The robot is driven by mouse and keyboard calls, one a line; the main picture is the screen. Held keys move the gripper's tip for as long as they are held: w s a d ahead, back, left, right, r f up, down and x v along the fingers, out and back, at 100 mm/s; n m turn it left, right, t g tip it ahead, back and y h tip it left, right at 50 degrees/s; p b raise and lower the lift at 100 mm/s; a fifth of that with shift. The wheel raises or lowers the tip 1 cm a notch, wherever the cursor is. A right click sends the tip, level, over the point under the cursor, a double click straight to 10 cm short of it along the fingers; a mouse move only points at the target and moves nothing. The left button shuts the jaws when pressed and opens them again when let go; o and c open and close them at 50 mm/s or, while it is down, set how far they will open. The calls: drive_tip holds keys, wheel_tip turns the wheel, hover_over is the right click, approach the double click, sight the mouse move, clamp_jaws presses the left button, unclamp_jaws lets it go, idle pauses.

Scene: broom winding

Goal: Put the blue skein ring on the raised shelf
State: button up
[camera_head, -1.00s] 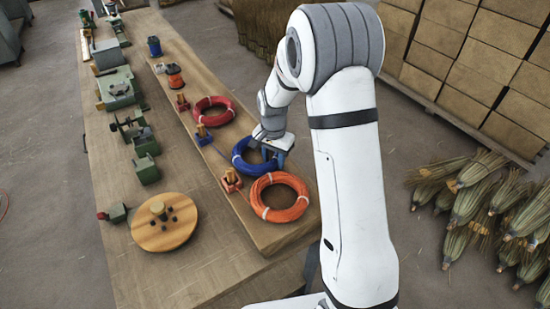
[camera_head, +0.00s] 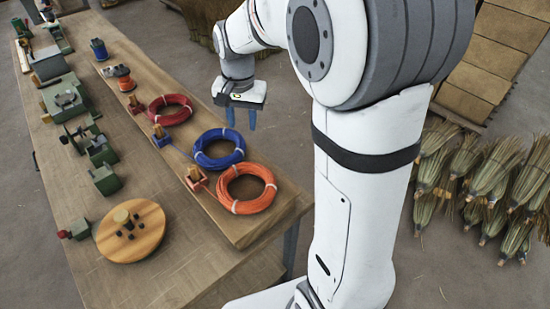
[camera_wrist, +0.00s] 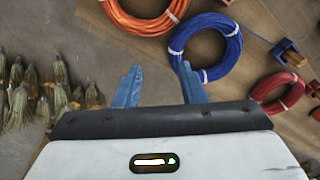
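The blue skein ring (camera_head: 200,157) lies flat on the raised shelf (camera_head: 264,222), a long wooden board along the right side of the workbench. It lies between the red ring and the orange ring. My gripper (camera_head: 241,121) is to the right of the blue ring and apart from it, above the shelf's right edge or beyond it. In the wrist view my gripper (camera_wrist: 160,72) is open, with two blue fingers apart and nothing between them. The blue ring (camera_wrist: 237,45) also shows there, ahead and to the right of the fingers.
The orange ring (camera_head: 226,200) and red ring (camera_head: 153,107) lie close beside the blue one. Small posts and spools stand along the shelf's left side. The lower bench holds a round wooden disc (camera_head: 130,250) and green tools. Broom bundles (camera_head: 485,180) lie on the floor at right.

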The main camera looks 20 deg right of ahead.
drive_tip(key=s+d+r+n+t, duration=0.1)
drive_tip(key=s+n, duration=0.1)
drive_tip(key=s, duration=0.8)
drive_tip(key=s+d+r+n+t, duration=0.1)
drive_tip(key=s+d+n, duration=0.1)
drive_tip(key=s, duration=0.8)
drive_tip(key=shift+d+n, duration=0.3)
drive_tip(key=shift+n, duration=0.5)
drive_tip(key=shift+s, duration=0.15)
